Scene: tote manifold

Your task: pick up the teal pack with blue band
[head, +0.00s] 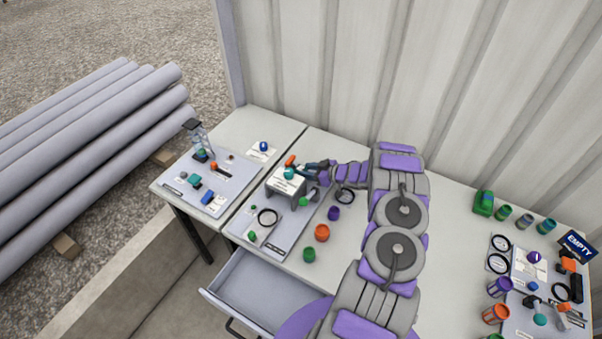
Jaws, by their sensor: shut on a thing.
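A small teal cylinder (546,226) with darker bluish parts stands at the back right of the table; it looks like the teal pack, but its band is too small to make out surely. My gripper (300,164) is far from it, at the left over a small white-topped stand (285,184). It is shut on what looks like a small orange piece (290,160) at its tips; the fingers are small and partly hidden. A teal round knob (289,173) sits on the stand just below the tips.
Green (503,213) and greyish (525,221) cylinders stand beside the teal one, near a green box (484,203). Purple (334,213), orange (322,233) and green (309,254) cups stand right of the stand. A drawer (262,293) is open in front. A corrugated wall (450,90) bounds the back.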

